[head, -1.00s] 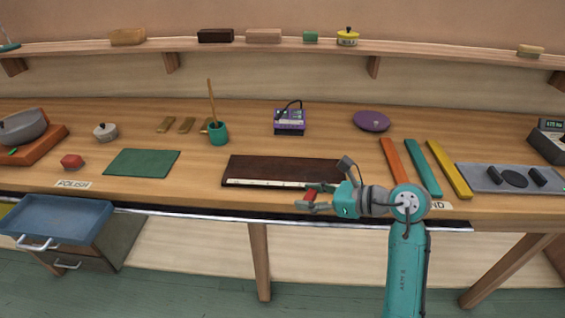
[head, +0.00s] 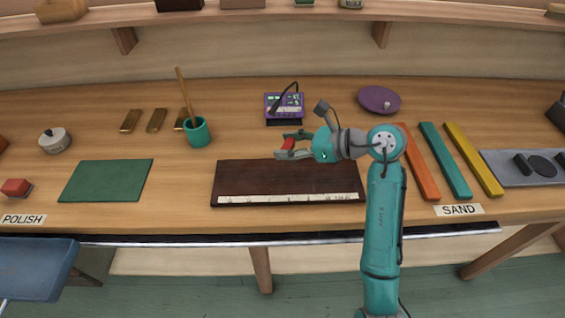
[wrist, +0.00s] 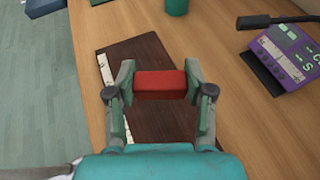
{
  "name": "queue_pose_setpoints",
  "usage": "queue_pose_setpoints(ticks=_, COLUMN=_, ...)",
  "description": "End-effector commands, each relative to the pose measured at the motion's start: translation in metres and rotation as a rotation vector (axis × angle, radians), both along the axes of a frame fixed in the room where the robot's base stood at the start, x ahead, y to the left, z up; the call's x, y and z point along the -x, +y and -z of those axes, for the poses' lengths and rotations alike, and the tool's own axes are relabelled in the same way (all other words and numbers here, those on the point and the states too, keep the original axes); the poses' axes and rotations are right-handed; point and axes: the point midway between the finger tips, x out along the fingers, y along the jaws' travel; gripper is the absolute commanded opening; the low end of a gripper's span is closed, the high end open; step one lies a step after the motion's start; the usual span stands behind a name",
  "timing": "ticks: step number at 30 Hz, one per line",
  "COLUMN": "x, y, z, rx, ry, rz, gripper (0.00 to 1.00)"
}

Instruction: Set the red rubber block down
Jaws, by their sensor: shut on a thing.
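My gripper (wrist: 162,85) is shut on the red rubber block (wrist: 160,84), which spans between its two fingers in the wrist view. In the head view the block (head: 287,143) shows small and red between the fingers of my gripper (head: 291,147). The block is held up, over or near the back edge of a dark brown board (head: 290,175) with a pale marked strip along its front. The exact height above the board is hard to tell. The board also shows behind the gripper in the wrist view (wrist: 145,50).
A purple device (head: 284,104) stands just behind the board. A teal cup (head: 197,132) with a stick is behind left. A green mat (head: 106,180) lies left. Orange (head: 420,165), teal and yellow strips lie right. Bare wood lies between mat and board.

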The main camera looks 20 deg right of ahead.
Motion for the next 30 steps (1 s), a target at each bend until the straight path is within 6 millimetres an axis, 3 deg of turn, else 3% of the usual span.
queue_pose_setpoints(ticks=7, x=0.001, y=0.000, z=0.043, rx=-0.002, ry=0.007, rz=0.000, gripper=0.21)
queue_pose_setpoints(ticks=16, x=0.001, y=0.000, z=0.067, rx=-0.001, ry=0.005, rz=0.000, gripper=0.21)
queue_pose_setpoints(ticks=21, x=0.001, y=0.000, z=0.089, rx=-0.002, ry=0.005, rz=0.000, gripper=0.21)
queue_pose_setpoints(ticks=30, x=0.000, y=0.000, z=0.095, rx=0.000, ry=0.001, rz=0.000, gripper=0.21)
